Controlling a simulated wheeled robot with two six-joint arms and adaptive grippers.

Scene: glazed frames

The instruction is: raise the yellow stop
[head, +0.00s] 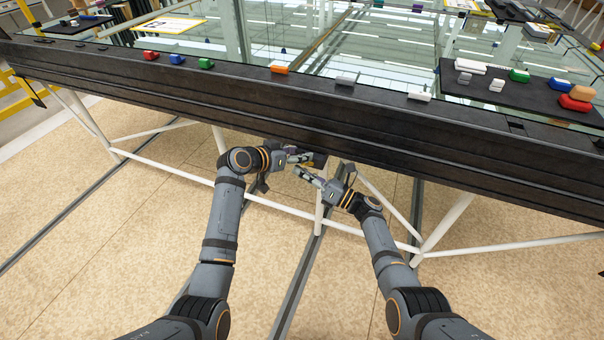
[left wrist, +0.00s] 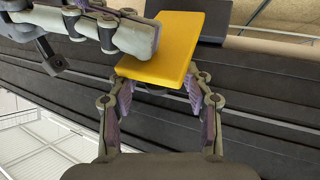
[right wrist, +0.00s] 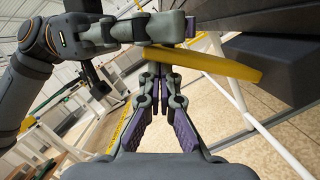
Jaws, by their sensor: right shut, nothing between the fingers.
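The yellow stop (left wrist: 165,48) is a flat yellow plate in front of the dark beam. In the right wrist view it shows nearly edge-on (right wrist: 205,62); in the head view I cannot make it out. My left gripper (head: 306,156) is at the beam's lower front; in the left wrist view its fingers (left wrist: 160,75) are apart, with the plate across their far ends, partly hiding them. I see no clear grip on it. My right gripper (head: 298,172) is shut and empty; its fingertips (right wrist: 161,68) are close below the plate. Whether they touch it is unclear.
The long dark beam (head: 200,105) edges the glass-topped table (head: 330,60). Small coloured blocks, such as an orange one (head: 279,69), lie along it. A dark block (right wrist: 275,65) is beside the stop. White struts (head: 150,133) stand below; the floor in front is clear.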

